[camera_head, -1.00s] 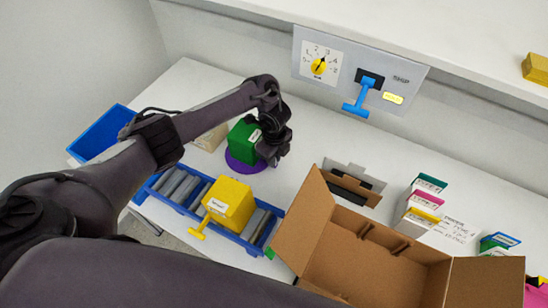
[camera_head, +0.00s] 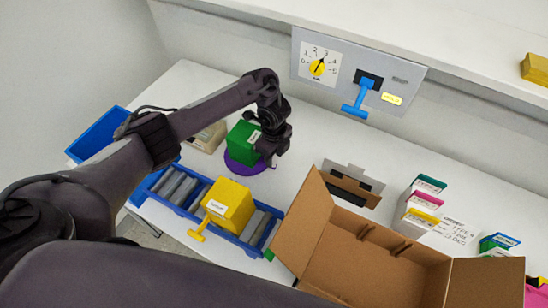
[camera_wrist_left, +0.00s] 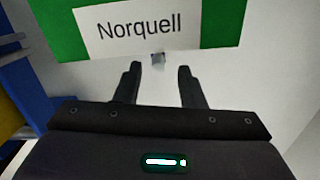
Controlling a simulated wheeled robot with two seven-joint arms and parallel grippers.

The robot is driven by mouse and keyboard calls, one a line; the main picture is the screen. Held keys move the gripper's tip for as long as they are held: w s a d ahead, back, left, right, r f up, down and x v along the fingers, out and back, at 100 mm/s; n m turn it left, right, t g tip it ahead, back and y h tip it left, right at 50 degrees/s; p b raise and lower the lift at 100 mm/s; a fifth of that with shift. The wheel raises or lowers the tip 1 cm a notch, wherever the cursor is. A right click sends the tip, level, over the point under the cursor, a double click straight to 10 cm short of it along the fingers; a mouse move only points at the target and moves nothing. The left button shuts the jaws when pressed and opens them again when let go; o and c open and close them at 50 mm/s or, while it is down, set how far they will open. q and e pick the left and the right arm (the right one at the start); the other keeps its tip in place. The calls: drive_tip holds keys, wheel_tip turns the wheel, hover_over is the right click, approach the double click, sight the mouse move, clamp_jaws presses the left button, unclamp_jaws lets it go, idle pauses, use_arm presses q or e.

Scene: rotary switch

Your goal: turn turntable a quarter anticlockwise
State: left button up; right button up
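The turntable is a purple disc (camera_head: 236,166) on the white table, partly hidden under a green box (camera_head: 240,138). The box has a white label, which reads "Norquell" in the left wrist view (camera_wrist_left: 138,26). My left gripper (camera_head: 266,158) is at the right side of the box in the head view, close to it. In the left wrist view its fingers (camera_wrist_left: 160,68) are apart, below the label. A small grey piece (camera_wrist_left: 158,58) shows between the fingertips; I cannot tell what it is or whether they touch it. My right gripper is not in view.
A blue roller conveyor (camera_head: 179,189) with a yellow box (camera_head: 229,204) lies in front of the turntable. An open cardboard box (camera_head: 380,262) stands to the right. Behind is a panel (camera_head: 405,72) with a dial and blue lever. A beige box (camera_head: 208,138) stands left of the turntable.

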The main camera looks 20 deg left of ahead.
use_arm(q)
wheel_tip(320, 180, up, 5)
drive_tip(key=shift+w+r+p, duration=0.1)
drive_tip(key=shift+p, duration=0.7)
drive_tip(key=shift+r, duration=0.45)
drive_tip(key=shift+f, duration=0.1)
